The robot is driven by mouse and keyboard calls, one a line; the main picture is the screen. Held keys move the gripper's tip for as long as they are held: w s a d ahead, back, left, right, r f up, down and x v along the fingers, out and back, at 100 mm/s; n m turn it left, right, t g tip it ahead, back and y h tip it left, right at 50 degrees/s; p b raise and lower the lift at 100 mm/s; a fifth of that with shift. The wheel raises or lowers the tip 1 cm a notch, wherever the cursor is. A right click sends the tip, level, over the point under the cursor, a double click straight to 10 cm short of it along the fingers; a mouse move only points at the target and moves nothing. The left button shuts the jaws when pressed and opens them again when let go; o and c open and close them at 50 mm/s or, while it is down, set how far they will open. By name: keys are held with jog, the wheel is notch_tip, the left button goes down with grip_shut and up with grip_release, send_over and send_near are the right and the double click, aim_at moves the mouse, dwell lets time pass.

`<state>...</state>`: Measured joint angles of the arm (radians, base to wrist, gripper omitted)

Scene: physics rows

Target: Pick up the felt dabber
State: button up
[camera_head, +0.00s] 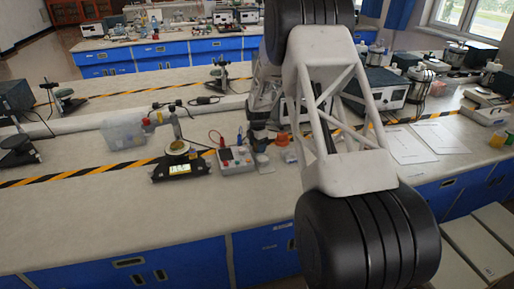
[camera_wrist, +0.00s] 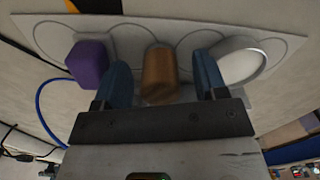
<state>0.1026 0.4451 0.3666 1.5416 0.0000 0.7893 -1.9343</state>
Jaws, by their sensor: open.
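In the wrist view my gripper (camera_wrist: 162,64) is open, with one blue finger on each side of a brown, rounded block-like object (camera_wrist: 159,72). Its lower end is close to the gripper's dark crossbar. I cannot tell whether the fingers touch it. A purple faceted object (camera_wrist: 89,63) stands to the left of the left finger. A white round, ring-like object (camera_wrist: 241,62) lies to the right of the right finger. I cannot tell for certain which is the felt dabber; the brown object is the one between the fingers. In the head view my arm hides much of this spot.
The objects sit on a pale plate (camera_wrist: 120,32) with outlined circles. A blue cable (camera_wrist: 40,112) curves at the left. In the head view, a red-and-white meter box (camera_head: 236,160) and a dark scale (camera_head: 178,168) stand left of my arm. The front left bench (camera_head: 90,225) is clear.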

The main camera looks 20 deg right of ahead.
jog(key=shift+f, duration=0.25)
jog(key=shift+c, duration=0.2)
jog(key=c, duration=1)
jog(key=shift+r, duration=0.1)
jog(key=shift+c, duration=0.2)
jog(key=shift+r, duration=0.75)
notch_tip(320, 180, up, 2)
jog(key=shift+r, duration=0.1)
jog(key=s, duration=0.5)
jog(key=s+a, duration=0.1)
jog(key=s, duration=0.4)
jog(key=s+r, duration=0.1)
jog(key=s, duration=0.5)
jog(key=shift+a, duration=0.3)
